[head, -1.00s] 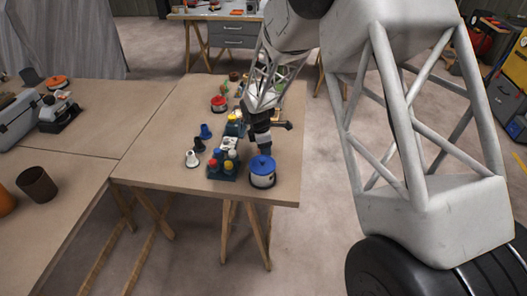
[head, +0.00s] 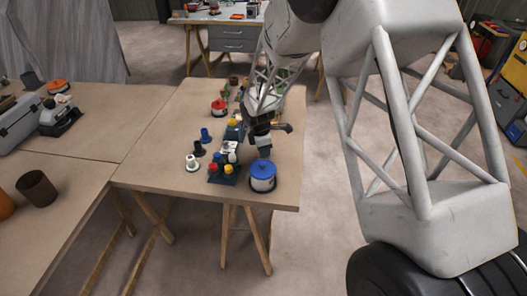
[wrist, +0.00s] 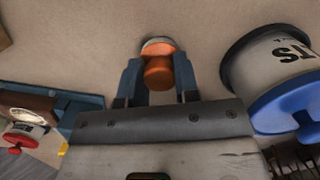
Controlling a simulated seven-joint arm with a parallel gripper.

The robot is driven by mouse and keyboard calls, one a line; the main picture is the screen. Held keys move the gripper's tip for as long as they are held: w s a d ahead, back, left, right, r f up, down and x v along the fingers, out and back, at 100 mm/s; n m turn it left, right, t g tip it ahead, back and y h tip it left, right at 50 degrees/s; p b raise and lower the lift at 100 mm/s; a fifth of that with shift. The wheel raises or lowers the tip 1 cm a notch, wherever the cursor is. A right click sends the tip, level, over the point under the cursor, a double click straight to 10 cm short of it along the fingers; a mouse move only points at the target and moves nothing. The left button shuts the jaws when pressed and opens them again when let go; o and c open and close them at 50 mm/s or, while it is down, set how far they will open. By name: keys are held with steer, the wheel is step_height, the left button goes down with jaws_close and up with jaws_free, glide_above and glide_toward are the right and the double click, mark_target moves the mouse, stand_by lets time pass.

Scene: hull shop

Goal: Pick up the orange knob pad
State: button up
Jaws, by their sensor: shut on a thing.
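The orange knob pad (wrist: 158,73) shows in the wrist view, with a rounded orange knob and a pale pad beyond it. My gripper (wrist: 159,78) has its two blue-grey fingers closed on either side of the knob. Whether the pad touches the tabletop is hard to tell. In the head view my gripper (head: 264,151) is low over the right part of the table, just behind the blue-lidded tin (head: 262,178). The knob pad is not visible there.
The blue-lidded tin (wrist: 285,80) stands close on the right in the wrist view. A dark tray of small bottles (head: 223,178) is left of my gripper. A red-lidded tin (head: 219,108) stands farther back. The table's (head: 150,140) left part is clear.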

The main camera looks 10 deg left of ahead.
step_height(320, 180, up, 10)
steer(key=shift+f, duration=0.25)
stand_by(0.6)
steer(key=shift+o, duration=1.4)
steer(key=shift+c, duration=1.1)
steer(key=w+a, duration=0.5)
steer(key=w, duration=0.5)
steer(key=w+a+r, duration=0.1)
steer(key=w+a, duration=0.5)
steer(key=w, duration=0.4)
steer(key=shift+w+r, duration=0.2)
steer(key=shift+r, duration=0.1)
